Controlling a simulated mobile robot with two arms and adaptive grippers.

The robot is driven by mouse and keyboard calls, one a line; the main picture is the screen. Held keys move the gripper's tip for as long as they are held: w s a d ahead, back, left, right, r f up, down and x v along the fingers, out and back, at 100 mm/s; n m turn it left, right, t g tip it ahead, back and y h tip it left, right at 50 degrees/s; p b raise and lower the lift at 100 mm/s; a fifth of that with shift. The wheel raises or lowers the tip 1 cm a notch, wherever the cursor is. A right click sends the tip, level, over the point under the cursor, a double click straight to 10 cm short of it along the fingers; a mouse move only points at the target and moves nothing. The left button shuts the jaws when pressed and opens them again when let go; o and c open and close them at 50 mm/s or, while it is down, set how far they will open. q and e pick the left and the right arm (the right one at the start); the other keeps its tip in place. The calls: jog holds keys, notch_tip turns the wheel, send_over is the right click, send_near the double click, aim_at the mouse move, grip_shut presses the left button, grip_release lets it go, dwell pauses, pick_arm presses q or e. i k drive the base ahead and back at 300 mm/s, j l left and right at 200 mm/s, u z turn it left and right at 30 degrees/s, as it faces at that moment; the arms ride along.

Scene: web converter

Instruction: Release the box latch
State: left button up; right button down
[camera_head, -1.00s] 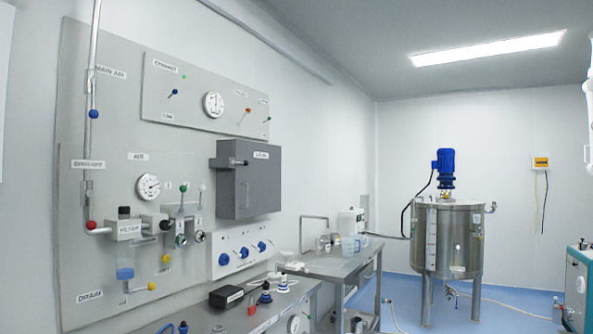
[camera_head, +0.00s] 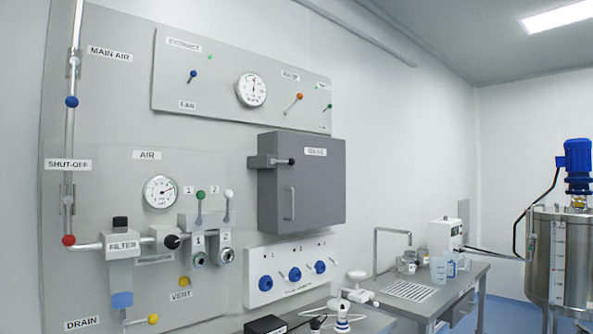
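A dark grey box (camera_head: 322,195) is mounted on the wall panel, right of the middle of the head view. Its door is shut and carries a vertical handle (camera_head: 290,204) and a small label. A latch (camera_head: 272,161) with a black knob (camera_head: 291,162) sits at the upper left of the box, reaching across the door's edge. Whether the latch is engaged is too small to tell. Neither of my grippers is in view.
Left of the box are an air gauge (camera_head: 160,192), a filter (camera_head: 122,244) and several coloured valve levers. A panel with blue knobs (camera_head: 292,273) is below the box. A steel table (camera_head: 458,283) stands at the right, with a tank (camera_head: 560,262) beyond it.

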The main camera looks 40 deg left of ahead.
aim_at(291, 161)
jog(key=i+j+u, duration=0.15)
jog(key=i+u, duration=0.85)
jog(key=i+j+u, duration=0.2)
jog(key=i+j, duration=0.5)
jog(key=i, duration=0.15)
